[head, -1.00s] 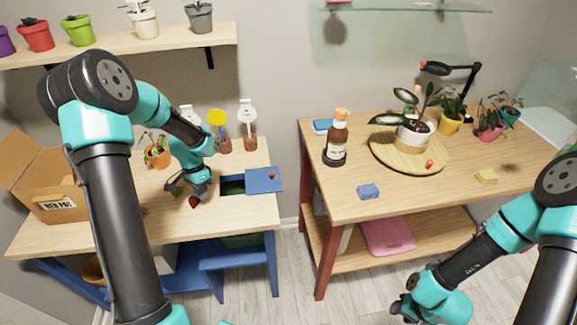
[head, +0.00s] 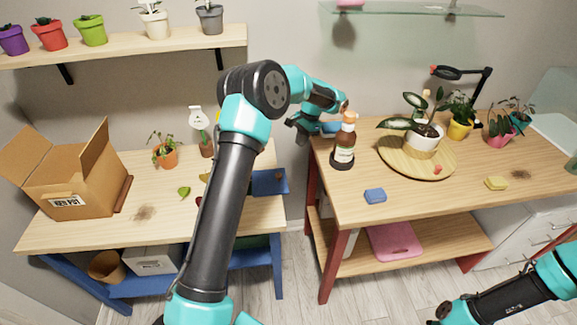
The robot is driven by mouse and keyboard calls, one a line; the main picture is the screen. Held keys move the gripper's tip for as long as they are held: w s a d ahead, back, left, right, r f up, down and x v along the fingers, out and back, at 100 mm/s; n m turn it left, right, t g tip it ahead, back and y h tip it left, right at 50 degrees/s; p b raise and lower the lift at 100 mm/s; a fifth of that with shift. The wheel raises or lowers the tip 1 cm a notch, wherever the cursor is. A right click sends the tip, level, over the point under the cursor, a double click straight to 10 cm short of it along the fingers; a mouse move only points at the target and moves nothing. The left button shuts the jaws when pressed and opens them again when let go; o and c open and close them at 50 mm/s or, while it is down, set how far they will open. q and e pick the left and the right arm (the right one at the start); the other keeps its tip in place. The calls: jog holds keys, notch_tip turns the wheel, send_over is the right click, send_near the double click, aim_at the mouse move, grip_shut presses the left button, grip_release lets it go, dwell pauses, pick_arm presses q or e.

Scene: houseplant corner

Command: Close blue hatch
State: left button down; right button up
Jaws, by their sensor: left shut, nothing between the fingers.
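The blue hatch (head: 271,182) is a flat blue panel at the right end of the left wooden table. It lies folded out to the right, reaching past the table's edge. The opening beside it is hidden behind my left arm. My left gripper (head: 298,130) is shut and empty, up and to the right of the hatch, near the left edge of the right table. It is apart from the hatch. My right gripper (head: 438,315) is low at the bottom edge, mostly cut off and too unclear to read.
A brown bottle (head: 344,145) stands close to the right of my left gripper. A blue sponge (head: 375,196) and a round board (head: 390,160) with a potted plant are on the right table. A cardboard box (head: 75,180) stands at the left.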

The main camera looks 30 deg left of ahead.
pick_arm(q)
send_near(284, 177)
notch_tip(284, 177, down, 4)
jog(key=w, duration=0.1)
jog(key=shift+s+a+f, duration=0.15)
jog(key=shift+s, duration=0.4)
jog(key=shift+s+a+f, duration=0.1)
jog(key=shift+s+a, duration=0.05)
jog(key=shift+s, duration=0.4)
jog(key=shift+s+a+f, duration=0.1)
jog(key=shift+s+a, duration=0.1)
jog(key=shift+s, duration=0.3)
